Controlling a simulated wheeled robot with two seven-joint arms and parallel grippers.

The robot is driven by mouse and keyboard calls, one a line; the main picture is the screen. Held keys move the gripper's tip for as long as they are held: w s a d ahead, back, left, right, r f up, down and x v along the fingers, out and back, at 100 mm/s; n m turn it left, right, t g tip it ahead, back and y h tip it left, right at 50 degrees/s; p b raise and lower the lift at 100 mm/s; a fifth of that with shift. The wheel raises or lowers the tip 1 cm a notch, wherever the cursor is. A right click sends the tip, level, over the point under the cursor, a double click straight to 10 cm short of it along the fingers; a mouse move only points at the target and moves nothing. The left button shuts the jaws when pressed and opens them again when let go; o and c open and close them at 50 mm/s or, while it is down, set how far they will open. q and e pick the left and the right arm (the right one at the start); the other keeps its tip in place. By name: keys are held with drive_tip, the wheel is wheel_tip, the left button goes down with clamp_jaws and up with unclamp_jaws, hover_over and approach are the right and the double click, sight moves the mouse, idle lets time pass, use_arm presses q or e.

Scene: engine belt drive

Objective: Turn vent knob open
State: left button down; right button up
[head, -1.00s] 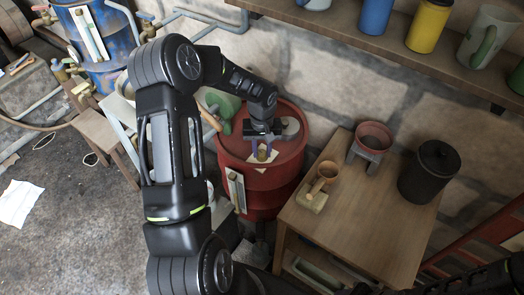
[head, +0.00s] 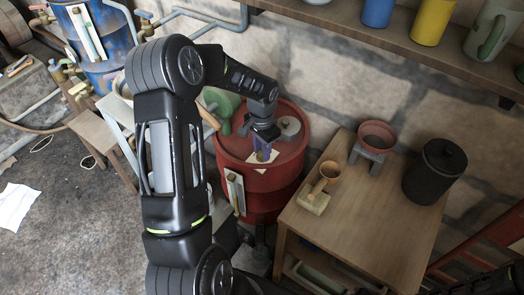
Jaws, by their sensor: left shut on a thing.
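The red drum (head: 262,199) stands at the middle of the view. The small brass-coloured vent knob (head: 262,157) is on its lid, beside a pale paper patch (head: 272,166). My left gripper (head: 263,154) reaches down to the lid from above, with its purple-tinted fingers at the knob. It is shut on the knob, and the fingers hide most of it. My right gripper is out of view.
A grey round cap (head: 289,126) and a green can (head: 222,108) are close to the gripper. A shelf (head: 400,45) overhangs behind.

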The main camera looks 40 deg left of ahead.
use_arm(q)
drive_tip(key=m, duration=0.5)
drive_tip(key=shift+m, duration=0.4)
drive_tip(key=c, duration=1.1)
unclamp_jaws()
wheel_tip(320, 180, up, 8)
drive_tip(key=shift+f+b, duration=0.1)
drive_tip(key=shift+b, duration=0.5)
